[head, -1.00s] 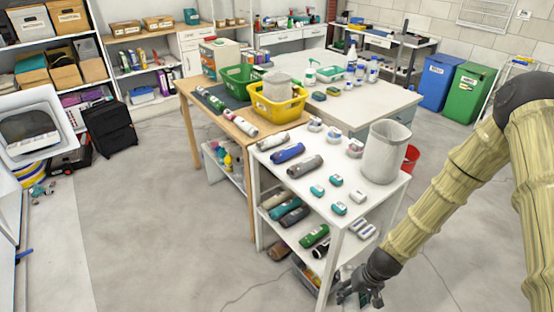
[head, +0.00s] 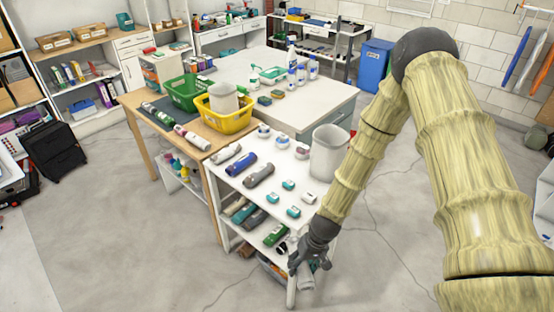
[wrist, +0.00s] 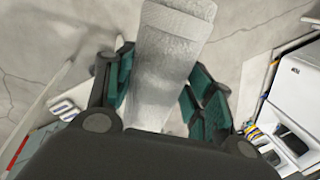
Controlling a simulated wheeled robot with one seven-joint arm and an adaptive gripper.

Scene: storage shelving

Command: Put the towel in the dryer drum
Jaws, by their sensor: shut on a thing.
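The towel (wrist: 172,60) is pale grey with a fine texture and shows as a flat, long piece between my fingers in the wrist view. In the head view my gripper (head: 303,265) is shut on it at the low front end of the white shelf unit, and the pale towel (head: 291,291) hangs below the fingers. My gripper hides part of it. No dryer drum is clearly visible now. A white appliance (wrist: 298,90) with a dark opening stands at the right of the wrist view; I cannot tell whether it is the dryer.
The white shelf unit (head: 237,187) carries bottles, small boxes and a grey bin (head: 329,152). A wooden table behind it holds a green basket (head: 187,92) and a yellow basket (head: 224,118). Bare floor (head: 120,230) lies at left. A black suitcase (head: 52,150) stands at far left.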

